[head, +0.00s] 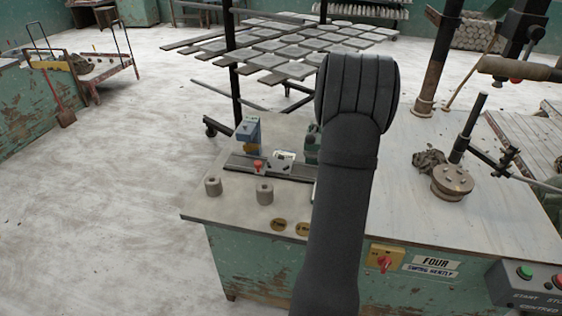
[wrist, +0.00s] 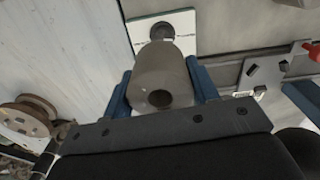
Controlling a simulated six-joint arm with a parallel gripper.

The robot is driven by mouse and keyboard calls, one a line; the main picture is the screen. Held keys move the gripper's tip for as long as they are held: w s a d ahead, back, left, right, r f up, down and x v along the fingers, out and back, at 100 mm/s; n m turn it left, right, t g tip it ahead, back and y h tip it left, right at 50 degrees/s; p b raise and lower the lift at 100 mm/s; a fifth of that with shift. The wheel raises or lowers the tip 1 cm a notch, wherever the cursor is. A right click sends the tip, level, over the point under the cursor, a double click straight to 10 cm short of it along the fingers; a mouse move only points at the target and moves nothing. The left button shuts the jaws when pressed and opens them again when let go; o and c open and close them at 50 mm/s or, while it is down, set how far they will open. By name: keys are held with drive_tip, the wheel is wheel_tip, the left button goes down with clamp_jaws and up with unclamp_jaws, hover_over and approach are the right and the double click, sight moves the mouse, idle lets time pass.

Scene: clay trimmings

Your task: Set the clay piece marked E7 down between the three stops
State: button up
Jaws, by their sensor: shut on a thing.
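My gripper (wrist: 163,88) has two blue fingers and is shut on a grey clay piece (wrist: 162,68) with a round hole in its end, in the wrist view. I cannot read a mark on it. In the head view my arm hides the gripper and the held piece. A grey metal plate (wrist: 274,76) with small dark blocks, possibly the stops, lies right of the held piece in the wrist view. The held piece is apart from that plate.
Two other grey clay pieces with holes stand on the bench's left front, one left (head: 213,186) and one right (head: 264,192). Behind them is a fixture with a red knob (head: 258,165) and a blue upright (head: 248,130). A round wooden disc (head: 452,182) stands on the right.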

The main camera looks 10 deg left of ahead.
drive_tip(key=w+a+r+n, duration=0.1)
drive_tip(key=w+a+r, duration=0.2)
drive_tip(key=w+r, duration=0.3)
drive_tip(key=w+a+r+n, duration=0.1)
drive_tip(key=w+a+r, duration=0.25)
drive_tip(key=w, duration=0.55)
drive_tip(key=shift+n, duration=0.6)
drive_tip(key=a, duration=0.2)
drive_tip(key=w+a, duration=0.1)
drive_tip(key=a, duration=0.2)
drive_tip(key=shift+w+f, duration=0.1)
drive_tip(key=shift+w, duration=0.05)
drive_tip(key=s+a+f, duration=0.5)
drive_tip(key=a+f, duration=0.3)
drive_tip(key=a, duration=0.2)
wheel_tip(320, 180, down, 10)
drive_tip(key=shift+r, duration=0.25)
